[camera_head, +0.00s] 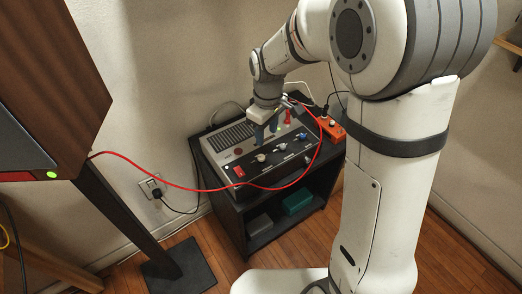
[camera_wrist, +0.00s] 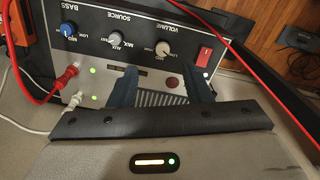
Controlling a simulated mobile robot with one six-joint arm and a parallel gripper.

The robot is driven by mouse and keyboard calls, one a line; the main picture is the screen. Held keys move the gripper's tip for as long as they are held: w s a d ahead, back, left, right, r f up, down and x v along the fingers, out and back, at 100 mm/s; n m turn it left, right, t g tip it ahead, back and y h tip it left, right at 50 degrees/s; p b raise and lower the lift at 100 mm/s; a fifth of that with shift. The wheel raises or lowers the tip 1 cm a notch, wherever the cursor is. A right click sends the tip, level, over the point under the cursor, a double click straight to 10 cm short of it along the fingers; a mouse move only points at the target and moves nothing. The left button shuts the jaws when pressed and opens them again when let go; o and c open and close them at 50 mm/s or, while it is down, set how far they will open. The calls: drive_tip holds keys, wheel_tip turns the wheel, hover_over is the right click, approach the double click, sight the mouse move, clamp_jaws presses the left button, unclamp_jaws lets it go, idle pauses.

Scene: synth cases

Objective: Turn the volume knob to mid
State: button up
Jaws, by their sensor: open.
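The volume knob (camera_wrist: 162,48) is a small pale round knob under the VOLUME label on the dark front panel of a grey amplifier (camera_head: 213,144). It also shows in the head view (camera_head: 261,157), between the red switch and the source knob. Its pointer is too small to read surely. My gripper (camera_wrist: 160,82) is open, its two blue fingers apart with nothing between them. In the head view my gripper (camera_head: 266,130) is over the amplifier's top, behind the row of knobs. In the wrist view the volume knob appears beyond the fingertips, apart from them.
The source knob (camera_wrist: 116,38), blue bass knob (camera_wrist: 68,29) and red switch (camera_wrist: 205,55) flank the volume knob. A red cable (camera_head: 180,186) loops across the amplifier's front. A red plug (camera_wrist: 66,76) and white plug (camera_wrist: 76,99) stand nearby. An orange power strip (camera_head: 331,127) lies right.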

sight(261, 156)
drive_tip(key=f, duration=0.1)
drive_tip(key=a+f, duration=0.1)
drive_tip(key=w+f, duration=0.1)
drive_tip(key=shift+a+f+n+b, duration=0.25)
drive_tip(key=shift+n+b, duration=0.1)
drive_tip(key=shift+n, duration=0.05)
wheel_tip(261, 156, down, 8)
drive_tip(key=shift+r+b, duration=0.25)
drive_tip(key=shift+b, duration=0.35)
drive_tip(key=shift+c, duration=0.3)
clamp_jaws()
